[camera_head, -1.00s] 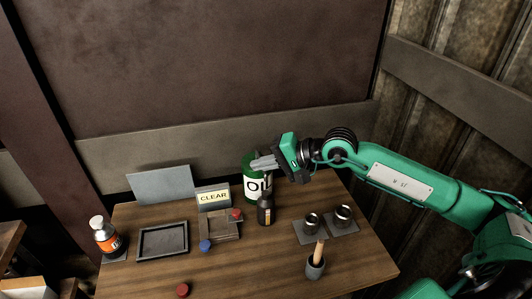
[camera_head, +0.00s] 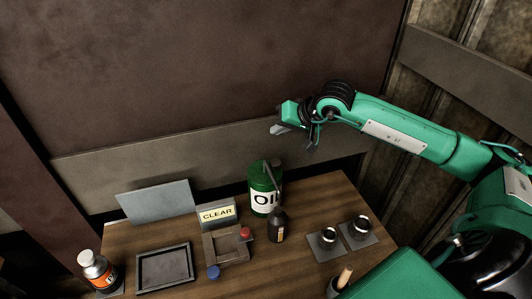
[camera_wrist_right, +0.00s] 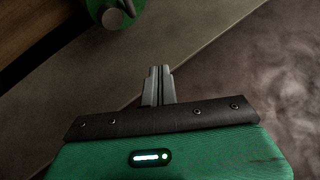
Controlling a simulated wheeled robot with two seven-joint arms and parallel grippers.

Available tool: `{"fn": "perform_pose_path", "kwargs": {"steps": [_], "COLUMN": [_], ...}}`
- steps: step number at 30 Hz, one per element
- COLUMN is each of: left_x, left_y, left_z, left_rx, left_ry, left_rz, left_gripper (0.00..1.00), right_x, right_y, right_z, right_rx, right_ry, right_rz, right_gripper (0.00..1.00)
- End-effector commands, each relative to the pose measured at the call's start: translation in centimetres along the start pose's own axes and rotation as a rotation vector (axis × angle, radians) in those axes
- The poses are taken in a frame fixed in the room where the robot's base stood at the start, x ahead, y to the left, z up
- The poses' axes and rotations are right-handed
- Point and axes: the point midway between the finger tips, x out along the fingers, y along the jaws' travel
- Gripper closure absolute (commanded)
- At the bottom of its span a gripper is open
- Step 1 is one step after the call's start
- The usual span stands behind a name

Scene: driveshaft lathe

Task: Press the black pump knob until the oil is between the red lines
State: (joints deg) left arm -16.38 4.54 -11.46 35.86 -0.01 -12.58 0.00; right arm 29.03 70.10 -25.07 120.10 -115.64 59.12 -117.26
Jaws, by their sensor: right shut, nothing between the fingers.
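The green oil can (camera_head: 265,196) with a white "OIL" label stands at the back of the wooden table. A dark slanted piece (camera_head: 272,178) shows at its top; I cannot tell whether this is the pump knob. The can's green top (camera_wrist_right: 104,8), with a round grey part (camera_wrist_right: 113,18), shows at the upper left of the right wrist view. My right gripper (camera_head: 279,130) is shut and empty, above the can and apart from it. Its fingertips (camera_wrist_right: 160,69) are together in the wrist view. The oil level and red lines cannot be made out. My left gripper is not in view.
A dark bottle (camera_head: 278,228) stands in front of the can. A "CLEAR" sign (camera_head: 216,214), a wooden block with red and blue knobs (camera_head: 228,257), a dark tray (camera_head: 164,283) and an orange-labelled bottle (camera_head: 97,272) are left. Two metal cups (camera_head: 328,238) (camera_head: 360,227) are right.

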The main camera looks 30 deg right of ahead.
Motion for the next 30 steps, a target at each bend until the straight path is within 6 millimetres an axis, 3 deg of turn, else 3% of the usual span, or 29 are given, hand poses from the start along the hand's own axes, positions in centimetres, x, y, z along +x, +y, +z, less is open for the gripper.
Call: {"fn": "perform_pose_path", "kwargs": {"steps": [12,17,24,30], "left_x": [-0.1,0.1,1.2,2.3], "left_y": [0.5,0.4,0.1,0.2], "left_z": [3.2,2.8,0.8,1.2], "left_rx": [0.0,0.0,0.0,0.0], "left_ry": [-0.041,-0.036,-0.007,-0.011], "left_rz": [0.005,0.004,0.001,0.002], "left_gripper": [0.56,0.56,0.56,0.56], "right_x": [0.0,0.4,2.1,4.1], "right_y": [0.0,0.3,1.5,3.0], "right_z": [0.1,0.3,1.6,3.1], "right_rx": [0.001,0.002,0.002,0.002], "right_ry": [-0.001,-0.002,-0.002,-0.003], "right_rz": [-0.001,-0.001,-0.001,-0.001], "right_gripper": [1.0,1.0,1.0,1.0]}}
